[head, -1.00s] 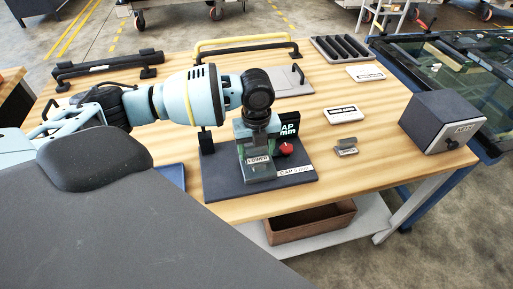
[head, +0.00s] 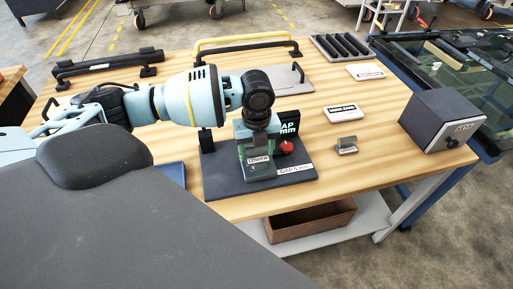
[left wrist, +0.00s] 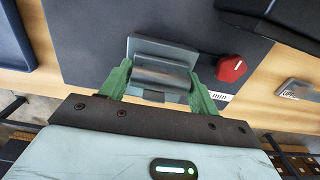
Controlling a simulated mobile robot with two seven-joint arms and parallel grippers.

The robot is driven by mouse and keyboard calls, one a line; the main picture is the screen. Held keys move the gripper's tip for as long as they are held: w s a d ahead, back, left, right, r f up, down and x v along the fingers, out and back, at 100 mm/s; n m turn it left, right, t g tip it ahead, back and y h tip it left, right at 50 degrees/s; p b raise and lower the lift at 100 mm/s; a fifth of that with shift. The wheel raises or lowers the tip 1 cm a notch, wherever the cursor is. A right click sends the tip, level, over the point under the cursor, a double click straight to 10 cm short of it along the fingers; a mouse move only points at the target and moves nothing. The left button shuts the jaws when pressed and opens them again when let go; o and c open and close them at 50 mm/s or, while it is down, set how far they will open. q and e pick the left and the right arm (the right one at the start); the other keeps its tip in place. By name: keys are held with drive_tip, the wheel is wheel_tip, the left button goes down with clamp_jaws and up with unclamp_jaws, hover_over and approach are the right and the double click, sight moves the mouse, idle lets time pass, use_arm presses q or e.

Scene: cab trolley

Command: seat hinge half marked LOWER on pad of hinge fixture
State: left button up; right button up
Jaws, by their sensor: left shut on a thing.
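The hinge half marked LOWER (head: 258,160) is between the green fingers of my left gripper (head: 257,150), upright over the front of the dark hinge fixture (head: 221,184). In the left wrist view the gripper (left wrist: 160,92) is shut on the grey hinge half (left wrist: 162,78), with a finger at each end of its rounded barrel. A grey block shows under the label; I cannot tell whether the hinge half touches the pad, which the hinge half and gripper mostly hide. My right gripper is not in view.
The fixture bears a red knob (head: 286,147) and a black gap display (head: 289,128). A second grey hinge piece (head: 346,146) lies to its right, near a dark box (head: 431,121). White label plates (head: 343,114) lie behind. The table between them is clear.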

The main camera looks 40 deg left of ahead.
use_arm(q)
drive_tip(key=o, duration=1.3)
drive_tip(key=shift+c, duration=0.2)
wheel_tip(320, 180, up, 7)
drive_tip(key=shift+f, duration=0.1)
drive_tip(key=shift+r+p, duration=0.3)
drive_tip(key=shift+r, duration=0.2)
drive_tip(key=shift+f, duration=0.1)
